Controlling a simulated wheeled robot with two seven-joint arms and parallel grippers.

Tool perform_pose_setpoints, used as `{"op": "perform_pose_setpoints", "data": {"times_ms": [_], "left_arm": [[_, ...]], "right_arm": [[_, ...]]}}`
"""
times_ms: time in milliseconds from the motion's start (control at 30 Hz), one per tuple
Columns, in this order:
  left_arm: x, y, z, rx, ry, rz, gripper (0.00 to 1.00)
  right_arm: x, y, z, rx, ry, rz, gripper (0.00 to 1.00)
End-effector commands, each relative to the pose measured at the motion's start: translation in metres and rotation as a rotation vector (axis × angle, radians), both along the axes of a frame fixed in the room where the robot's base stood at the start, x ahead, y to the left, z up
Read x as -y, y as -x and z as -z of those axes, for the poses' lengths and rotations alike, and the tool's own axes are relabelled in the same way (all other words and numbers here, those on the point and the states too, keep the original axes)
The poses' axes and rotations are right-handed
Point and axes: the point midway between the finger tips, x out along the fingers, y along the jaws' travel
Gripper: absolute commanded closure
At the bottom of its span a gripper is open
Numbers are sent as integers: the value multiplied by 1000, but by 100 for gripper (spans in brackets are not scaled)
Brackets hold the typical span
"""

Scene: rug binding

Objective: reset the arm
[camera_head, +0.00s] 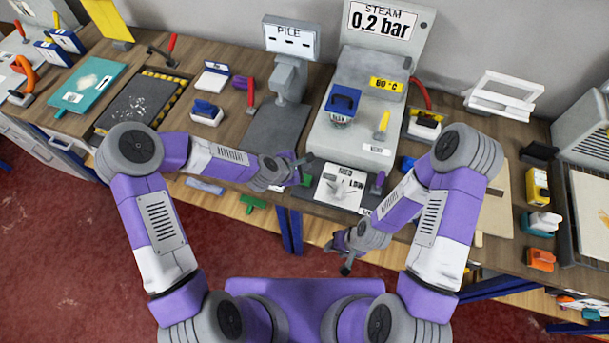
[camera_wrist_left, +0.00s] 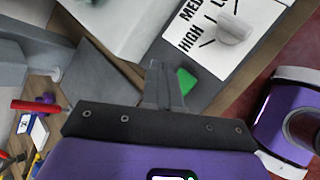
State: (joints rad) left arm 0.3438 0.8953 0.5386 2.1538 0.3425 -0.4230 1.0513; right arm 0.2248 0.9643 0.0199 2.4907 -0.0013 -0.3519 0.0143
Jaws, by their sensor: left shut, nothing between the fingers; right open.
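My left gripper (camera_head: 300,168) is shut and empty above the front of the bench, just left of the white dial card. It also shows in the left wrist view (camera_wrist_left: 160,72), its fingers together with nothing between them. My right gripper (camera_head: 342,254) is open and empty, lower in the head view, in front of the bench edge and over the floor side. Both arms are bent, with their elbows out to the sides.
The wooden bench (camera_head: 480,240) is crowded. A grey steam machine (camera_head: 330,135) with a dial card (camera_head: 338,187) stands at the centre, the PILE stand (camera_head: 290,75) left of it. A green piece (camera_wrist_left: 186,80) lies near my left fingers. Red floor (camera_head: 60,250) is clear.

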Motion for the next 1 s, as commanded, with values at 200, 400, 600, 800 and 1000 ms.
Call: {"op": "perform_pose_setpoints", "data": {"times_ms": [200,400,600,800,1000], "left_arm": [[0,0,-2,-1,0,1,100],[0,0,-2,-1,0,1,100],[-1,3,1,0,-13,15,100],[-19,56,50,31,-223,305,100],[-64,163,112,88,-497,902,100]], "right_arm": [[0,0,-1,0,0,0,57],[0,0,-1,0,0,0,57],[0,0,-1,0,0,0,57],[0,0,-1,0,0,0,57],[0,0,-1,0,0,0,57]]}}
